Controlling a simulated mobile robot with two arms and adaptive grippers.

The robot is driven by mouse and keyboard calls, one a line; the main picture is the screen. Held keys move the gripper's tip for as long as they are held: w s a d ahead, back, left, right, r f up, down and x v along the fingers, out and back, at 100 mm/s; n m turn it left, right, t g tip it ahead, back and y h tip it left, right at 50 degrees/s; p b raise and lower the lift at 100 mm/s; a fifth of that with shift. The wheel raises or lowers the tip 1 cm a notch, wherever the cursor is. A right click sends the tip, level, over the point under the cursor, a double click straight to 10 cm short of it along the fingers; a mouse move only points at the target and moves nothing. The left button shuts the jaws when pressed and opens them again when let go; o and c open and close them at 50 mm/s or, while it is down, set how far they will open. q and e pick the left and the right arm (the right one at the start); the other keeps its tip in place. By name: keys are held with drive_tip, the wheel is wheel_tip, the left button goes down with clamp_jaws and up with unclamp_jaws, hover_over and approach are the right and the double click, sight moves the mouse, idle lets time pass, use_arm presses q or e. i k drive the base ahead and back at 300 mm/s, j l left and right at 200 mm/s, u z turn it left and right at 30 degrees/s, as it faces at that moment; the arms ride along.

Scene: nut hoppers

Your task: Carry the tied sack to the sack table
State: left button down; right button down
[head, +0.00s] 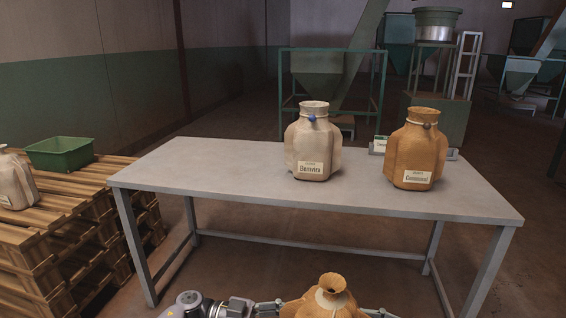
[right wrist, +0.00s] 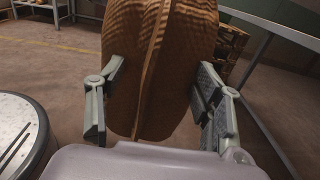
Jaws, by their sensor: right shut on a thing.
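A brown sack (head: 331,295) with a gathered, flared neck and a pale patch below it shows at the bottom middle of the head view; its lower part is cut off. My right gripper (right wrist: 158,112) is shut on this sack (right wrist: 160,60), one finger on each side, and the sack fills the middle of the right wrist view. The grey metal table (head: 250,210) stands ahead, beyond the held sack.
On the table stand a pale tied sack (head: 313,145) and an orange-brown tied sack (head: 412,150), both labelled. The table's left part is clear. At left are stacked pallets (head: 75,235) with a green crate (head: 60,153) and a pale sack (head: 14,180).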

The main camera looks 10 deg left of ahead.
sight(202, 167)
drive_tip(key=i+j, duration=0.15)
drive_tip(key=j, duration=0.25)
drive_tip(key=i+j, duration=0.1)
drive_tip(key=j, duration=0.25)
drive_tip(key=i+j, duration=0.15)
drive_tip(key=j, duration=0.25)
drive_tip(key=i+j, duration=0.1)
drive_tip(key=j, duration=0.3)
